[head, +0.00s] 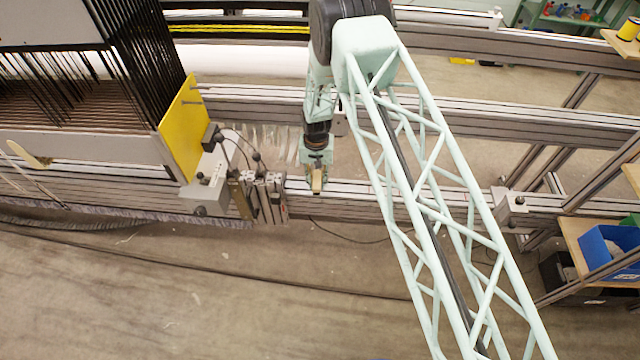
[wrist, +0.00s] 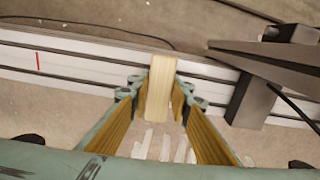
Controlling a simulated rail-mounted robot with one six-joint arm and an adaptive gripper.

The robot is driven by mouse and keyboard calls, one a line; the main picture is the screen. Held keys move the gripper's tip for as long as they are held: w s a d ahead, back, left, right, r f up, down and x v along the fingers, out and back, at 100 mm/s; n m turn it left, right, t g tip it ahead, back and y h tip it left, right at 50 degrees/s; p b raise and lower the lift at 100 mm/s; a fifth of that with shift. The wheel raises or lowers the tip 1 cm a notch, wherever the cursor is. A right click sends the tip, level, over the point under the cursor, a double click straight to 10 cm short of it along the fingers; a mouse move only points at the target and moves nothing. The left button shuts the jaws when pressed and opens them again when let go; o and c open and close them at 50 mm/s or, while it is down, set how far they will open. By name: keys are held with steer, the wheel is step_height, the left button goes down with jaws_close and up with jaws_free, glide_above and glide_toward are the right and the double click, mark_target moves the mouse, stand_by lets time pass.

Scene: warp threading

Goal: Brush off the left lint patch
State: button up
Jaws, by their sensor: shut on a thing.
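My gripper (head: 317,168) hangs at the end of my arm, over the front rail near the centre of the head view. In the wrist view my gripper (wrist: 162,95) is shut on a pale wooden piece (wrist: 160,88), which looks like a brush handle. Its end reaches over the rail in that view. The wooden piece also shows below the fingers in the head view (head: 317,182). White streaks (wrist: 165,148) show between the finger bases; I cannot tell whether they are bristles, lint or something behind. I cannot make out a left lint patch for sure.
A long metal rail (head: 400,190) runs across below my gripper. Left of it stand a grey bracket unit with cables (head: 215,180) and a yellow plate (head: 183,125) beside the black warp frame. At the right are a grey block (head: 510,208) and a blue bin (head: 605,250).

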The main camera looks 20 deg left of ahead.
mark_target(318, 180)
step_height(318, 180, up, 4)
steer(key=shift+w+d+f, duration=0.1)
steer(key=shift+d+f, duration=0.05)
steer(key=shift+f, duration=0.1)
steer(key=shift+r+p, duration=0.95)
steer(key=shift+r, duration=1.45)
steer(key=shift+w+d+r, duration=0.25)
steer(key=shift+w+d, duration=0.05)
steer(key=shift+d, duration=0.25)
steer(key=w+d+r+m+b, duration=0.1)
steer(key=w+d+r, duration=0.15)
steer(key=d, duration=0.55)
steer(key=w+d+r, duration=0.1)
steer(key=d+r, duration=0.3)
steer(key=d, duration=0.5)
steer(key=w+d+r+m+b, duration=0.1)
steer(key=w+d+r, duration=0.15)
steer(key=d, duration=0.55)
steer(key=s+d+r, duration=0.2)
steer(key=d+r, duration=0.1)
steer(key=d, duration=0.6)
steer(key=s+d+r+m+b, duration=0.1)
steer(key=s+d+r, duration=0.2)
steer(key=d, duration=0.5)
steer(key=s+d+r+m+b, duration=0.1)
steer(key=s+d+r, duration=0.2)
steer(key=d, duration=0.6)
steer(key=shift+d+r, duration=0.3)
